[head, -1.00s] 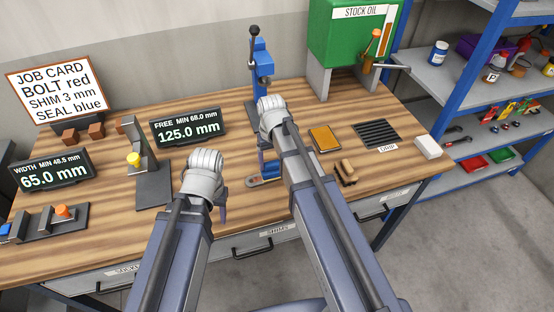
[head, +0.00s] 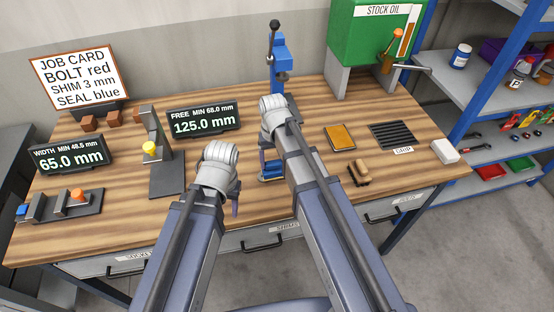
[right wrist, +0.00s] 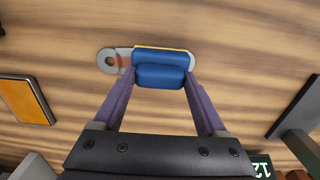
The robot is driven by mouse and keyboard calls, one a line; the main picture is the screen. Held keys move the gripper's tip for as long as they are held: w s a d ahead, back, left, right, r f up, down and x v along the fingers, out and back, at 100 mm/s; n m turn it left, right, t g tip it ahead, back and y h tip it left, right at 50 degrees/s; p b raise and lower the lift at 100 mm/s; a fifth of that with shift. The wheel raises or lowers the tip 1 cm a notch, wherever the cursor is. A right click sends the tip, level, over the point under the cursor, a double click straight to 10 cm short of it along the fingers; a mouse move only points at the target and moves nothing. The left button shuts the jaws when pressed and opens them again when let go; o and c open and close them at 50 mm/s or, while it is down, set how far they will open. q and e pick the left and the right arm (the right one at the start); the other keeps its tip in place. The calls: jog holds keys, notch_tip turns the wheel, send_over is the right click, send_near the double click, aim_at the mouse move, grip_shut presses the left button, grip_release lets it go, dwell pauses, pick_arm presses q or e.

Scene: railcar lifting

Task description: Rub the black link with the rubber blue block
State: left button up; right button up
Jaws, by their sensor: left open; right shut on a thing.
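My right gripper (right wrist: 160,80) is shut on the blue block (right wrist: 160,75), which sits between its two purple fingers in the right wrist view. The link (right wrist: 107,61) lies flat on the bench under the block. Its visible end is grey rather than black, with a round hole and a reddish-brown patch beside it; the block hides most of the rest. I cannot tell whether block and link touch. The head view shows the block (head: 271,168) low over the bench, left of my right forearm. My left gripper (head: 235,208) is open and empty near the bench's front edge, mostly hidden by its wrist.
A blue press (head: 281,60) stands behind my right arm. An orange pad (head: 340,137), a wooden-handled brush (head: 359,173), a drip grate (head: 392,136) and a white block (head: 445,151) lie to the right. Gauge stands and displays (head: 203,119) fill the left.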

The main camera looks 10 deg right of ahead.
pick_arm(q)
jog(key=shift+a+r, duration=0.1)
pick_arm(e)
jog(key=shift+s+a, duration=0.15)
jog(key=shift+a, duration=1.5)
pick_arm(q)
jog(key=shift+f, duration=0.2)
pick_arm(e)
jog(key=shift+f, duration=0.1)
jog(key=shift+d, duration=0.2)
pick_arm(q)
jog(key=shift+r, duration=0.1)
pick_arm(e)
jog(key=shift+w+d, duration=0.2)
jog(key=shift+d, duration=1.55)
pick_arm(q)
jog(key=shift+s, duration=0.1)
pick_arm(e)
jog(key=shift+w+d, duration=0.15)
jog(key=shift+d, duration=1.65)
jog(key=shift+d, duration=0.1)
